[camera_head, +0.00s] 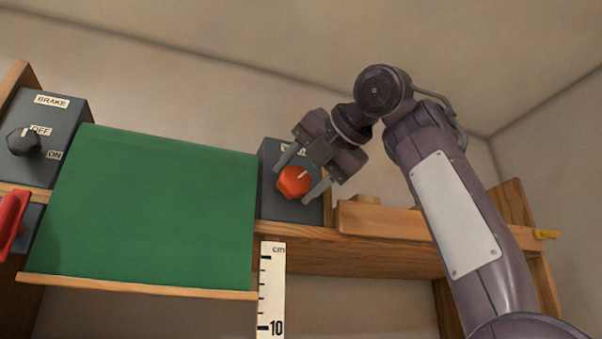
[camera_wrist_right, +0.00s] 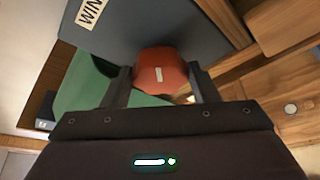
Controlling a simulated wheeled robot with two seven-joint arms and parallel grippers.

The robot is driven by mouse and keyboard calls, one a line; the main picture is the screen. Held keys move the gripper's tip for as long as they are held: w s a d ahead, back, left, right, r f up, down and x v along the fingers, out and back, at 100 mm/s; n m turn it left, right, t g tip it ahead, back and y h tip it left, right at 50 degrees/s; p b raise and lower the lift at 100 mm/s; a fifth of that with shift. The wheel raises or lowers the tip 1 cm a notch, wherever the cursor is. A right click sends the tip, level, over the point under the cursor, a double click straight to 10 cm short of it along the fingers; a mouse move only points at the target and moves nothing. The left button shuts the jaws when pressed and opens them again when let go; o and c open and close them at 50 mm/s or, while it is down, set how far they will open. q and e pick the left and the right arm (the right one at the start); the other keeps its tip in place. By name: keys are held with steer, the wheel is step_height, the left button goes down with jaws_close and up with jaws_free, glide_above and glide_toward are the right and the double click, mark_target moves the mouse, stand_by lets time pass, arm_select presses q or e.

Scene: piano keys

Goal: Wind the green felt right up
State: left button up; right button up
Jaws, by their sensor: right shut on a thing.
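The green felt (camera_head: 150,210) hangs as a broad sheet with a wooden bar (camera_head: 135,287) along its lower edge; part of it also shows in the wrist view (camera_wrist_right: 85,85). The orange-red knob (camera_head: 294,182) sits on a dark grey box (camera_head: 268,207) to the right of the felt. My right gripper (camera_head: 302,178) has its two fingers on either side of this knob, shut on it. In the wrist view the knob (camera_wrist_right: 160,72) with its pale mark lies between the fingers. The box's label is partly hidden by the gripper. My left gripper is not in view.
A brake box (camera_head: 60,115) with a black knob (camera_head: 22,142), marked OFF and ON, stands left of the felt. A red handle (camera_head: 12,222) is below it. A white centimetre scale (camera_head: 271,295) hangs by the felt's lower right corner. A wooden block (camera_head: 385,219) lies on the shelf at right.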

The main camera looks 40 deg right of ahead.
steer(key=n+h, duration=0.1)
steer(key=n+g, duration=0.1)
steer(key=n, duration=0.1)
steer(key=shift+a+r+h, duration=0.15)
steer(key=shift+r+h, duration=0.05)
steer(key=shift+h, duration=0.2)
steer(key=shift+a+n+g+h, duration=0.1)
steer(key=shift+n+g+h, duration=0.2)
steer(key=shift+n+h, duration=0.9)
steer(key=shift+n, duration=0.4)
steer(key=o, duration=0.9)
steer(key=shift+w+f, duration=0.1)
steer(key=shift+w, duration=0.05)
steer(key=shift+o, duration=0.2)
